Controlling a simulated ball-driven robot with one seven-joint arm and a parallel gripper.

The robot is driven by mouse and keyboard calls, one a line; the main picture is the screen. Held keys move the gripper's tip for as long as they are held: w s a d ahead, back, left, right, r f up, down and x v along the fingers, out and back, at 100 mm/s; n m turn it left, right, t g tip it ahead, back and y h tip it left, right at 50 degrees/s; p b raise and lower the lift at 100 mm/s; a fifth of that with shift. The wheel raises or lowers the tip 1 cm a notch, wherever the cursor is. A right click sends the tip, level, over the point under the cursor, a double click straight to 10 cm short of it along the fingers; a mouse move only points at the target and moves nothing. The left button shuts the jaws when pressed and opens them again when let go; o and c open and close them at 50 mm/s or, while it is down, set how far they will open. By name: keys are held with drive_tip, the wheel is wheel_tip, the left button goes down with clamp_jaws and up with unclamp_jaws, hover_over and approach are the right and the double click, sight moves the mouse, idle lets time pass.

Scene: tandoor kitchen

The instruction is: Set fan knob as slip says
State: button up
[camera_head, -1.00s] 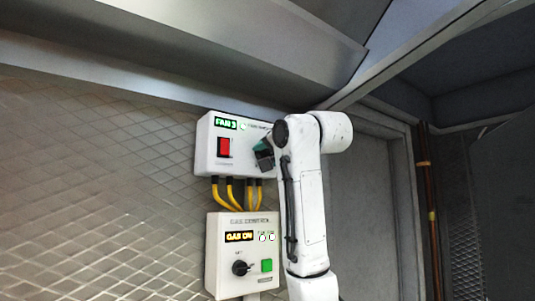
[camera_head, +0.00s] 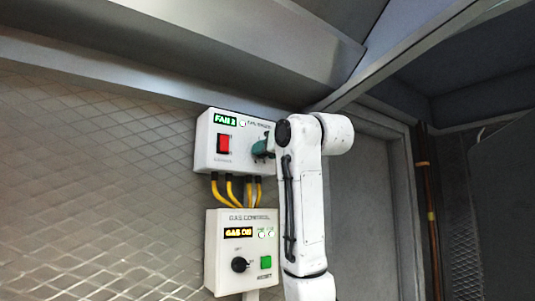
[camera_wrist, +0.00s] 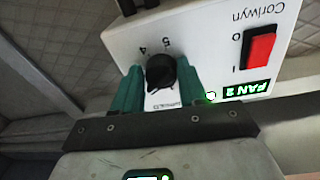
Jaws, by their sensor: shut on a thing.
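The fan control box (camera_head: 207,158) is a white box on the wall. Its green display (camera_head: 226,119) reads FAN with a digit that looks like 2; the display (camera_wrist: 246,90) is upside down in the wrist view. The black round fan knob (camera_wrist: 161,71) has printed numbers 4 and 5 beside it. My gripper (camera_wrist: 160,84) has its green fingers on either side of the knob, shut on it. In the head view my gripper (camera_head: 262,148) meets the box's right part and my arm hides the knob. No slip is visible.
A red rocker switch (camera_head: 223,144) is on the fan box; it also shows in the wrist view (camera_wrist: 259,48). Yellow cables (camera_head: 230,188) run down to the gas control box (camera_head: 216,252), which has a black knob (camera_head: 240,265) and green button (camera_head: 266,262). A metal hood (camera_head: 230,45) overhangs.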

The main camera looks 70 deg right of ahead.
drive_tip(key=shift+a+n, duration=0.1)
drive_tip(key=shift+n, duration=1.1)
drive_tip(key=shift+c, duration=0.3)
drive_tip(key=o, duration=1)
drive_tip(key=shift+w, duration=0.1)
drive_tip(key=shift+o, duration=0.2)
drive_tip(key=b+v, duration=0.4)
drive_tip(key=v, duration=0.6)
drive_tip(key=shift+s+b, duration=0.3)
drive_tip(key=shift+s, duration=0.15)
drive_tip(key=shift+f, duration=0.1)
